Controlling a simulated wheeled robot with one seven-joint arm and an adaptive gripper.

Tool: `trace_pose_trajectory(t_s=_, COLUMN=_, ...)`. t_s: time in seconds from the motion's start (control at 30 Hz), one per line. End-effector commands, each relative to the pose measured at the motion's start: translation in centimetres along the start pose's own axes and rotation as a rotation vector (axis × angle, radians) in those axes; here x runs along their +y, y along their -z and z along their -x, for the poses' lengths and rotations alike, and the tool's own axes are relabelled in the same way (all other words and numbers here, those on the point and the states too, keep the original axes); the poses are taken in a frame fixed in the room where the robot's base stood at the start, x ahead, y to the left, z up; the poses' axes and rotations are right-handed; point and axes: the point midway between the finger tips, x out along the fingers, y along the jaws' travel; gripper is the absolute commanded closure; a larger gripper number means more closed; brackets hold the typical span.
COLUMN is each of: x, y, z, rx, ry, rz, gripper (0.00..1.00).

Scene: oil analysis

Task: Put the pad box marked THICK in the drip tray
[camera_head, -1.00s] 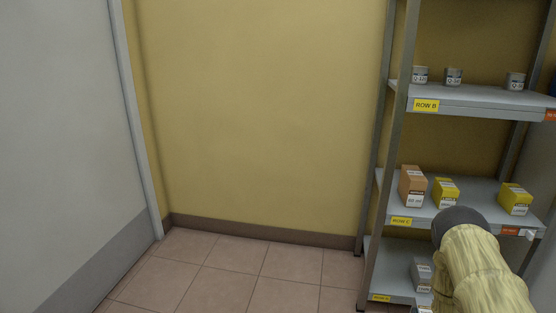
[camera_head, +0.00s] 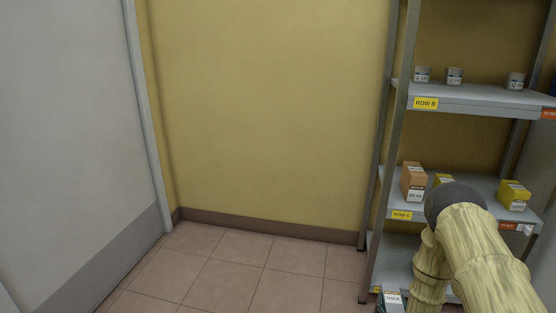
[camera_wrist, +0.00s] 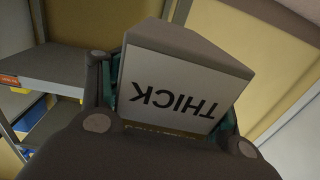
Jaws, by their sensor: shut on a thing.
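The pad box marked THICK (camera_wrist: 185,88) is grey with a white label, and its text is upside down in the wrist view. My gripper (camera_wrist: 168,92) is shut on it, with a finger on each side. In the head view the box (camera_head: 392,298) shows at the bottom edge, in front of the shelf's left post and beside my arm. I see no drip tray in either view.
A metal shelf unit (camera_head: 470,97) stands at the right. Its ROW C shelf (camera_head: 430,209) holds an orange box (camera_head: 413,182) and yellow boxes (camera_head: 514,194); ROW B holds small cans (camera_head: 454,76). The tiled floor (camera_head: 235,270) left of it is clear.

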Motion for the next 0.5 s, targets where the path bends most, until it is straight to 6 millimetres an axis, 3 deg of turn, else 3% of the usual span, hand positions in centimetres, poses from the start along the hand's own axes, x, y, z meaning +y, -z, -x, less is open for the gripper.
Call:
trace_pose_trajectory(t_s=0.1, x=-4.9, y=2.6, z=0.1, rx=0.001, ry=0.036, rz=-0.006, gripper=0.67)
trace_pose_trajectory(t_s=0.3, x=-12.3, y=6.6, z=1.1, rx=0.000, ry=0.100, rz=-0.001, gripper=0.68)
trace_pose_trajectory(t_s=0.5, x=-17.3, y=9.5, z=2.2, rx=0.002, ry=0.152, rz=0.009, gripper=0.68)
